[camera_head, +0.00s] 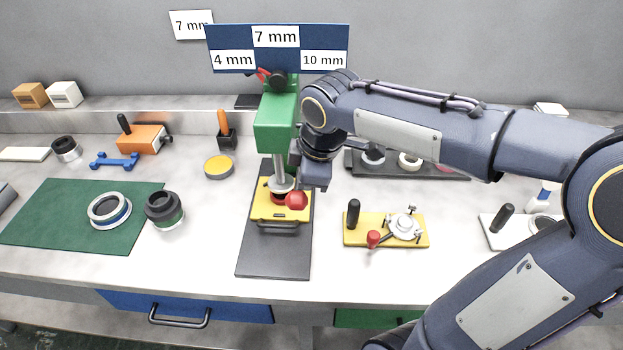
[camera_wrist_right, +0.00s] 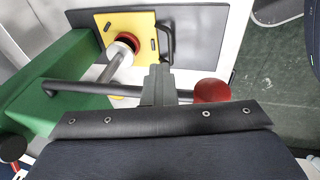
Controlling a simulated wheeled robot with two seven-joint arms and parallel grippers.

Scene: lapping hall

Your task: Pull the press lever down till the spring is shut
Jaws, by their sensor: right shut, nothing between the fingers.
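The green press (camera_head: 276,122) stands on a dark base plate (camera_head: 268,260) in the head view. Its ram (camera_head: 279,165) comes down onto a red part on a yellow fixture (camera_head: 262,208); the red part also shows in the wrist view (camera_wrist_right: 124,43). I cannot make out spring coils. The press lever (camera_wrist_right: 112,91) is a dark bar with a red ball knob (camera_wrist_right: 212,91), also seen low in the head view (camera_head: 296,200). My right gripper (camera_wrist_right: 160,72) is shut and empty, its fingers crossing the lever beside the knob; contact is unclear. My left gripper is out of view.
A yellow clamp fixture (camera_head: 350,238) with a black handle stands right of the press. A dark tray (camera_head: 440,170) with rings lies behind. Left are a green mat (camera_head: 50,215), a dark ring stack (camera_head: 164,208) and a yellow-topped tin (camera_head: 218,166). The front bench strip is clear.

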